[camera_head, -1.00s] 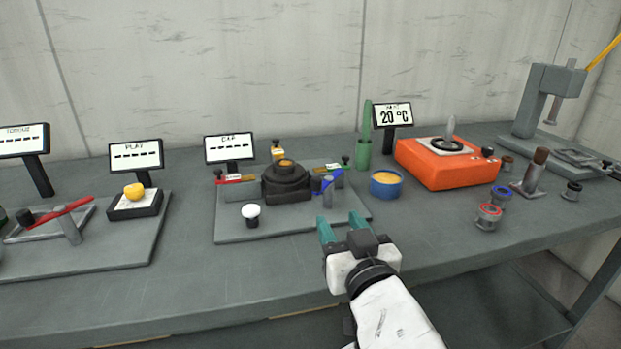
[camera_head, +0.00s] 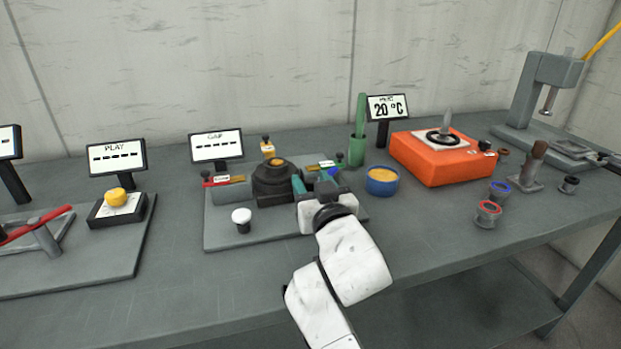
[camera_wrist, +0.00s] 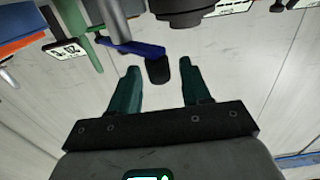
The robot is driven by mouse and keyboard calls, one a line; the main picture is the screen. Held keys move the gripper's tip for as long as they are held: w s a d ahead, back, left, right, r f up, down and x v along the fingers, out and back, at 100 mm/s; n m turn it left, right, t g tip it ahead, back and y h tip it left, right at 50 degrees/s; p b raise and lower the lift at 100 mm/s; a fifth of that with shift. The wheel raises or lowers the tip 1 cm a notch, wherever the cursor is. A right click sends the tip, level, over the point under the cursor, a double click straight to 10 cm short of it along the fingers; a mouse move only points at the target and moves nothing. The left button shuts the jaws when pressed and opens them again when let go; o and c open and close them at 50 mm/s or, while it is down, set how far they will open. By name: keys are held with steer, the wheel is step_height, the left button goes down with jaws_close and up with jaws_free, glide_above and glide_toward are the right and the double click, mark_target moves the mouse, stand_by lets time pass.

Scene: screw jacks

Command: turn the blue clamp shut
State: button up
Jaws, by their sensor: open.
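The blue clamp (camera_head: 322,176) is at the right side of the grey base plate (camera_head: 225,230), mostly hidden behind my gripper in the head view. In the wrist view its blue lever (camera_wrist: 135,47) crosses the picture just beyond my fingertips, next to a grey post (camera_wrist: 120,20). My gripper (camera_head: 314,181) is open, with teal fingers pointing at the clamp. In the wrist view my gripper (camera_wrist: 159,69) has a dark rounded piece (camera_wrist: 158,70) showing between its fingertips. I cannot tell whether the fingers touch anything.
The dark round jack (camera_head: 273,180) stands just left of my gripper, and a red clamp (camera_head: 208,182) is further left. A white knob (camera_head: 241,216) is in front. A blue cup (camera_head: 381,181), a green holder (camera_head: 356,150) and an orange box (camera_head: 440,165) stand to the right.

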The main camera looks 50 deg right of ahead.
steer(key=shift+w+d, duration=0.35)
steer(key=shift+w, duration=0.1)
jaws_close()
